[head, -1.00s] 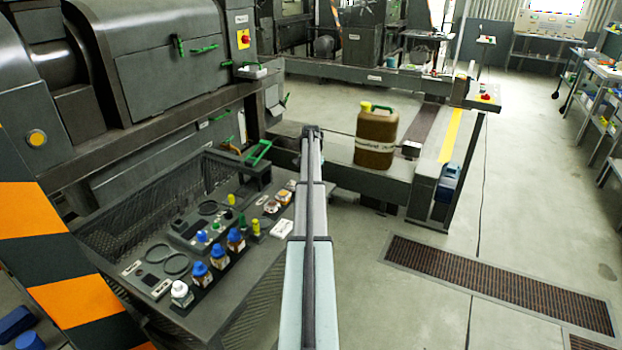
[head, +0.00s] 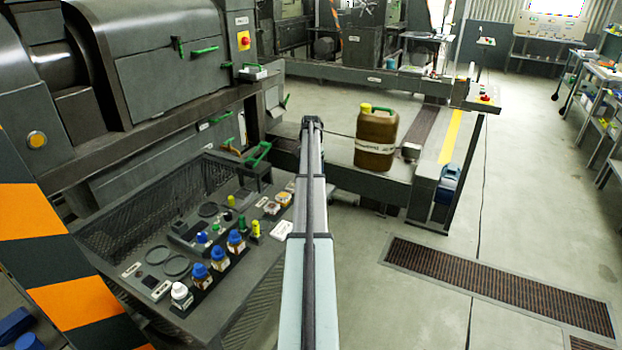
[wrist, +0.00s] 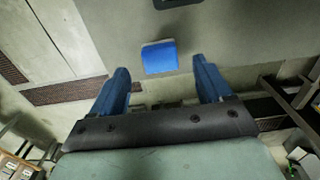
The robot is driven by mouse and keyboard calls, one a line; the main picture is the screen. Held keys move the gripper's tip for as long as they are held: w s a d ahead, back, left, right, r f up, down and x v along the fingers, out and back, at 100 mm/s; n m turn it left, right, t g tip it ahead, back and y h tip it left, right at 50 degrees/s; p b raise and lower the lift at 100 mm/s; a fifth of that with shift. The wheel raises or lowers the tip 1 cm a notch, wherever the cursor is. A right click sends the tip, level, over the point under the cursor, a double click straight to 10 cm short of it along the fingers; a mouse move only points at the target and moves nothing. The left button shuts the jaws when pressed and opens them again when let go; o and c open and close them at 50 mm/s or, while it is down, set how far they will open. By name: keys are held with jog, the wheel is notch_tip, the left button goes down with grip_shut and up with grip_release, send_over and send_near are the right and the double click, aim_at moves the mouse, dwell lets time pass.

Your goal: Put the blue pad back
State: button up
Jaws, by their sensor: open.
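The blue pad (wrist: 160,58) shows in the wrist view as a small blue block with a pale grey edge on top. It lies in line with the gap between my fingertips, against a grey surface (wrist: 225,35). My gripper (wrist: 160,67) is open, with one blue finger on each side of the gap and nothing held. I cannot tell how far the pad is beyond the fingertips. In the head view my arm stretches away from the camera and hides the gripper's fingers. I cannot make out the pad there.
A dark frame (head: 225,267) holding several blue-capped bottles stands left of my arm. A brown canister (head: 376,138) stands on a low platform to the right. A blue container (head: 448,185) is at the platform's end. A floor grate (head: 500,285) lies in open floor at right.

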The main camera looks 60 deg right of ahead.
notch_tip(320, 180, up, 8)
jog(key=shift+f, duration=0.25)
